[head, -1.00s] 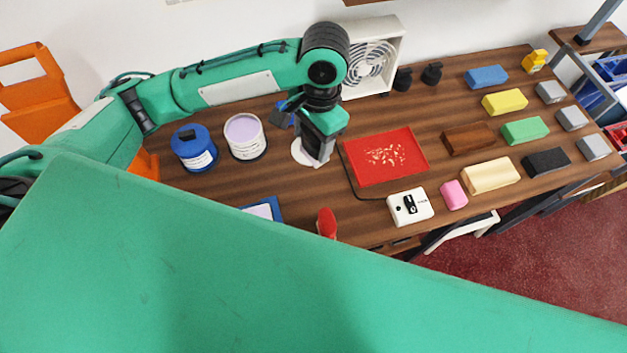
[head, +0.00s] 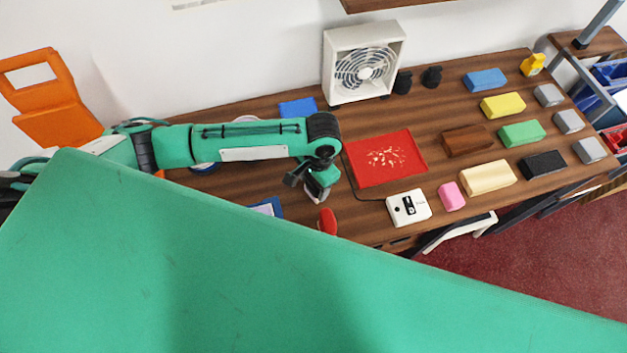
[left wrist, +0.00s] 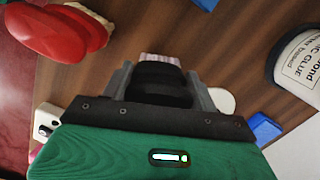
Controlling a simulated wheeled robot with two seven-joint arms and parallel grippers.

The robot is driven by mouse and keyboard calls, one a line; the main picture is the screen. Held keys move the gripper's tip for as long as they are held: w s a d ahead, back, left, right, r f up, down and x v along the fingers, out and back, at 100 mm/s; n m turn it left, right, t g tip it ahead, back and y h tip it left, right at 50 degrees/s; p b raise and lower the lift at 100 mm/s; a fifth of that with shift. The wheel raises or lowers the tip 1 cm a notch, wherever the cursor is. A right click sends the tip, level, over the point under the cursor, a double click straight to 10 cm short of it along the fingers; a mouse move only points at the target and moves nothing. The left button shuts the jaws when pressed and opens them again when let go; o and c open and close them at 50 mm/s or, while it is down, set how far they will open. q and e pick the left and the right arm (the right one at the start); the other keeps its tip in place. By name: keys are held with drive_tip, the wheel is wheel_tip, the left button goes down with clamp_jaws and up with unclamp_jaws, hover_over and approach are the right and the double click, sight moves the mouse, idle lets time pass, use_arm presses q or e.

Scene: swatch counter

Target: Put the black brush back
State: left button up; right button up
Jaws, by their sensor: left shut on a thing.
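My left gripper (head: 320,192) is over the front left part of the wooden counter, left of the red tray. In the left wrist view the left gripper (left wrist: 160,90) is shut on a dark block-like thing, the black brush (left wrist: 160,82), with pale pinkish bristles at its far end. In the head view the brush cannot be made out apart from the dark gripper. My right gripper is not in view.
A red thing (head: 327,221) lies close by the gripper at the front edge; a red tray (head: 365,174) with pale crumbs is to the right. A white fan (head: 363,62), a white device (head: 409,207) and several coloured blocks stand further right. My arm hides the cans.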

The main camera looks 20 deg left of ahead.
use_arm(q)
drive_tip(key=shift+f, duration=0.3)
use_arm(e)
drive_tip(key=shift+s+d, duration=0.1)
use_arm(q)
drive_tip(key=shift+f, duration=0.1)
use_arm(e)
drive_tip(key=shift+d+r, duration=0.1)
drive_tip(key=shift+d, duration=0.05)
use_arm(q)
drive_tip(key=o, duration=0.9)
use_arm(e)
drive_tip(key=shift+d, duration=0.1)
use_arm(q)
drive_tip(key=r+b, duration=0.1)
drive_tip(key=r, duration=0.2)
drive_tip(key=r+b, duration=0.1)
drive_tip(key=r, duration=0.3)
drive_tip(key=w+r, duration=0.1)
drive_tip(key=r, duration=0.2)
drive_tip(key=shift+w+d+r+b, duration=0.1)
drive_tip(key=shift+d+r+b, duration=0.3)
drive_tip(key=shift+r, duration=0.7)
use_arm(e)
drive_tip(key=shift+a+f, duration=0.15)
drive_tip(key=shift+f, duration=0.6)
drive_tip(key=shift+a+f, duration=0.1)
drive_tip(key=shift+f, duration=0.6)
